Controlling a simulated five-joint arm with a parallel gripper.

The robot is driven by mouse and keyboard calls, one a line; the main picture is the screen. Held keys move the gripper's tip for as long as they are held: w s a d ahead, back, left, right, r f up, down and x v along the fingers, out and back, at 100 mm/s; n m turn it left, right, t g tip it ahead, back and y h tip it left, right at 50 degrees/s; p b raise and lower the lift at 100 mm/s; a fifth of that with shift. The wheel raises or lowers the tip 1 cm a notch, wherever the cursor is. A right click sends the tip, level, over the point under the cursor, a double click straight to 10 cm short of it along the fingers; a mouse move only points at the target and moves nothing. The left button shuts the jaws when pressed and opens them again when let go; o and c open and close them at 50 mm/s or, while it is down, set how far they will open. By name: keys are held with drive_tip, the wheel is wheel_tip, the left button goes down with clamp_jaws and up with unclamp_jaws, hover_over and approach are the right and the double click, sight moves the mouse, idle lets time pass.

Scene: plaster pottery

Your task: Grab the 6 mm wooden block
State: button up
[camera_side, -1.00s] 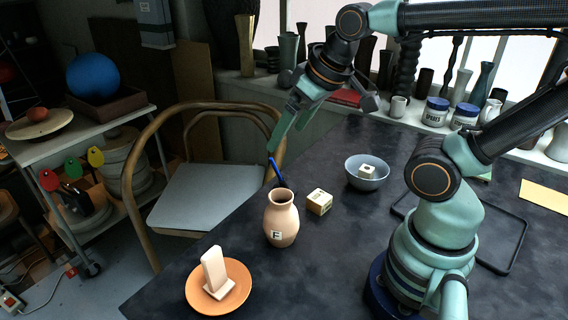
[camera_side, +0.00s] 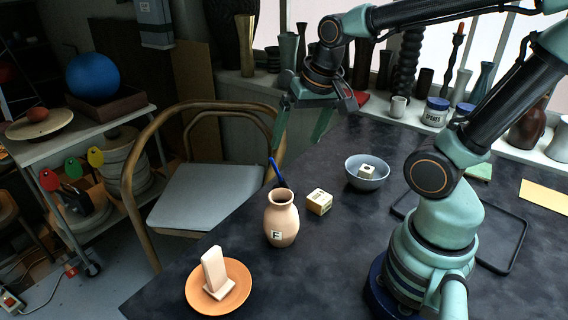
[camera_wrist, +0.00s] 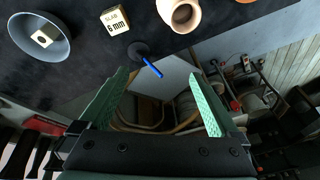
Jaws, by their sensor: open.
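The 6 mm wooden block (camera_side: 319,202) is a small pale cube on the dark table, right of the peach vase and left of the grey bowl. In the wrist view the block (camera_wrist: 114,21) is at the top, with "SLAB 6 mm" readable on its face. My gripper (camera_side: 297,142) is open and empty, above and behind the block, well clear of it. In the wrist view the two green fingers of my gripper (camera_wrist: 158,73) are spread wide, with the block beyond their tips and up to the left.
The peach vase (camera_side: 281,222) stands close to the block. A blue-handled tool (camera_side: 275,171) is behind the vase. The grey bowl (camera_side: 366,177) holds another small pale block (camera_side: 367,171). An orange plate (camera_side: 239,299) carries a pale upright piece (camera_side: 212,268).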

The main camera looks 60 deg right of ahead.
sight(320, 196)
drive_tip(key=d+f+m+g, duration=0.1)
drive_tip(key=d+f+m, duration=0.1)
drive_tip(key=f+m, duration=0.2)
drive_tip(key=s+d+f+m+g, duration=0.1)
drive_tip(key=d+f+m, duration=0.2)
drive_tip(key=f+m, duration=0.2)
drive_tip(key=d+f+m+g, duration=0.1)
drive_tip(key=d+f+m, duration=0.2)
drive_tip(key=f, duration=0.4)
drive_tip(key=shift+s+d+m+g, duration=0.25)
drive_tip(key=shift+m+g, duration=0.15)
drive_tip(key=shift+m, duration=0.3)
drive_tip(key=shift+s+a+f, duration=0.1)
drive_tip(key=shift+f, duration=1.15)
drive_tip(key=shift+s+a+f, duration=0.1)
drive_tip(key=shift+f, duration=1.15)
drive_tip(key=c, duration=1.5)
drive_tip(key=shift+o, duration=0.2)
drive_tip(key=shift+r, duration=0.15)
